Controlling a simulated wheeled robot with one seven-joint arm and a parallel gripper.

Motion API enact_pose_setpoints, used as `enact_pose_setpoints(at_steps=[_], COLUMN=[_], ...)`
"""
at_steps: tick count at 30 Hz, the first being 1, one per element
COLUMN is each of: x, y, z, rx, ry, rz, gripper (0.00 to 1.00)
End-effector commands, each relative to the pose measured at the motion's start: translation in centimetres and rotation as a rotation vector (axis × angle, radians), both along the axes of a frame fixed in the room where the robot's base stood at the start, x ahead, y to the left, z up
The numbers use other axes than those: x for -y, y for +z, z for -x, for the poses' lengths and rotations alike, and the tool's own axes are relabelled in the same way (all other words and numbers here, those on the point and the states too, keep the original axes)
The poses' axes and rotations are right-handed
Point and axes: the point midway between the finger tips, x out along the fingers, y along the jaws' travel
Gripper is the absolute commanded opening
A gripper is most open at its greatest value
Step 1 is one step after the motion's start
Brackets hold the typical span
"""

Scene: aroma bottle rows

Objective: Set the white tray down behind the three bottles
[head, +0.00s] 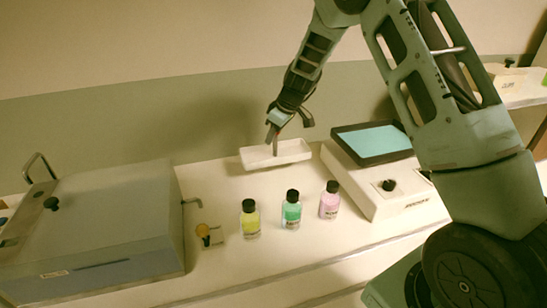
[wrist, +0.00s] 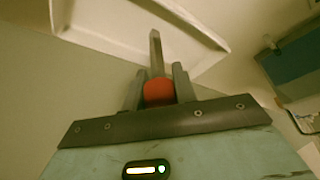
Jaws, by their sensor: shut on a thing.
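The white tray (head: 292,153) is a shallow rectangle behind the row of three bottles in the head view. My gripper (head: 276,140) reaches down to it from above and is shut on its near wall. In the wrist view the tray (wrist: 110,22) is at the top, with my gripper (wrist: 157,75) at its edge. A yellow bottle (head: 250,221), a green bottle (head: 291,212) and a pink bottle (head: 329,203), all with black caps, stand upright in front of the tray. Whether the tray touches the counter I cannot tell.
A large grey box (head: 95,225) with a black knob stands at left. A white device with a dark-framed screen (head: 372,143) stands at right, close to the tray. A small orange-yellow item (head: 203,231) sits left of the bottles. The counter (head: 215,190) is clear between tray and bottles.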

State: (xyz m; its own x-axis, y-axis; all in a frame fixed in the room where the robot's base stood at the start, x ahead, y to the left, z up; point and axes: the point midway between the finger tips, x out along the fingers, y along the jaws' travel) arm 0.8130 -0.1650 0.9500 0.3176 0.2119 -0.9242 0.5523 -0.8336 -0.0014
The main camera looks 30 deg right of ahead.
Motion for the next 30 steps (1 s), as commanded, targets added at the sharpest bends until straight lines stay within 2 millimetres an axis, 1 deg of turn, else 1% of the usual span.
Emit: enact_pose_setpoints(at_steps=[1, 3, 7, 12, 14, 16, 26, 27, 28, 29, 30], x=[0.0, 0.0, 0.0, 0.0, 0.0, 0.0, 0.0, 0.0, 0.0, 0.0, 0.0], y=[-0.8, -1.6, -2.7, -5.1, -5.7, -6.0, -6.3, -6.2, -6.2, -6.2, -6.2], z=[0.0, 0.0, 0.0, 0.0, 0.0, 0.0, 0.0, 0.0, 0.0, 0.0, 0.0], rx=[-0.003, -0.002, 0.000, -0.002, 0.000, 0.001, 0.002, 0.002, 0.001, 0.001, 0.001], ry=[-0.001, -0.001, -0.001, -0.001, 0.000, 0.000, 0.000, 0.000, 0.000, 0.000, 0.000], rz=[0.000, -0.001, 0.000, -0.001, 0.000, 0.002, 0.001, 0.001, 0.002, 0.002, 0.002], gripper=[0.00, 0.00, 0.00, 0.00, 0.00, 0.00, 0.00, 0.36, 0.44, 0.50, 0.50])
